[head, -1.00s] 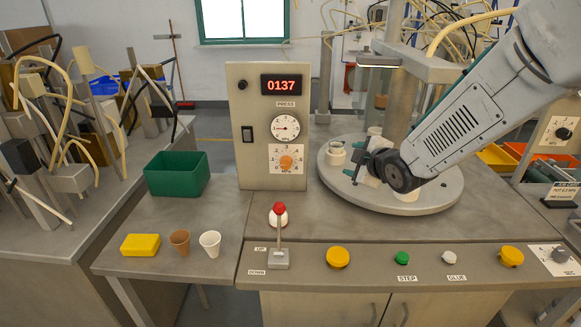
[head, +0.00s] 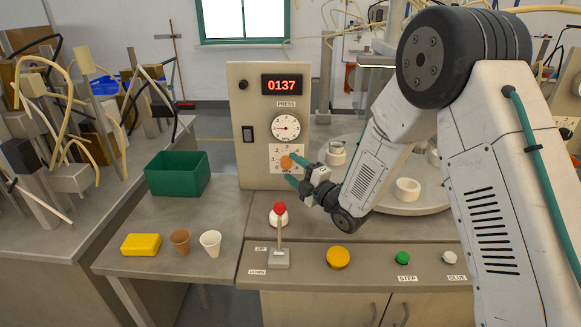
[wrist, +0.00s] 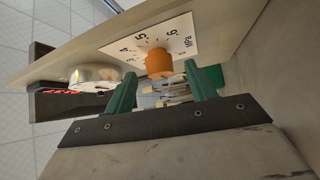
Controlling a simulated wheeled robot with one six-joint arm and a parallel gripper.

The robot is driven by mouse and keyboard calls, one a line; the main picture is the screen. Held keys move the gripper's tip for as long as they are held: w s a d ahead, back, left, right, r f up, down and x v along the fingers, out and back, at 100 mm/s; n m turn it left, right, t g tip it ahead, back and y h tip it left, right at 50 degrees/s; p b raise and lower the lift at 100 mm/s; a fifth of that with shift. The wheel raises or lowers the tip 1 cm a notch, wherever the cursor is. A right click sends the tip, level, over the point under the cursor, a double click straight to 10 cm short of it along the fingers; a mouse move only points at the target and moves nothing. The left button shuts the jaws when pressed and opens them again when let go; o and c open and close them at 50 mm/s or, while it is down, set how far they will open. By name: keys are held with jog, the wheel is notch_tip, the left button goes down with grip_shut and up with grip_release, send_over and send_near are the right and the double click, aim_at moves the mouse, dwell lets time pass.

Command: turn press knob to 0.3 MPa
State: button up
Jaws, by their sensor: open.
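The orange press knob (head: 287,162) sits on a white scale plate (head: 276,150) low on the grey press panel (head: 236,120). A round gauge (head: 285,127) is above it, and a red display reads 0137. In the wrist view the knob (wrist: 159,63) shows just beyond and between the two green fingertips of my gripper (wrist: 165,86), with the scale numbers around it. In the head view my gripper (head: 296,171) is in front of the knob. The jaws are open, and I see no clear contact. The knob's pointer mark cannot be made out.
A lever with a red knob (head: 279,208) stands below the panel. A yellow button (head: 338,257) and a green button (head: 402,257) are on the front ledge. A green bin (head: 178,174) is left of the panel. A round turntable (head: 418,205) is at right.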

jog(key=shift+x, duration=1)
jog(key=c, duration=1)
jog(key=shift+f+m+t, duration=0.15)
jog(key=shift+m+t, duration=0.25)
jog(key=shift+m, duration=0.1)
jog(key=shift+m+t, duration=0.7)
jog(key=shift+m, duration=0.2)
jog(key=o, duration=1)
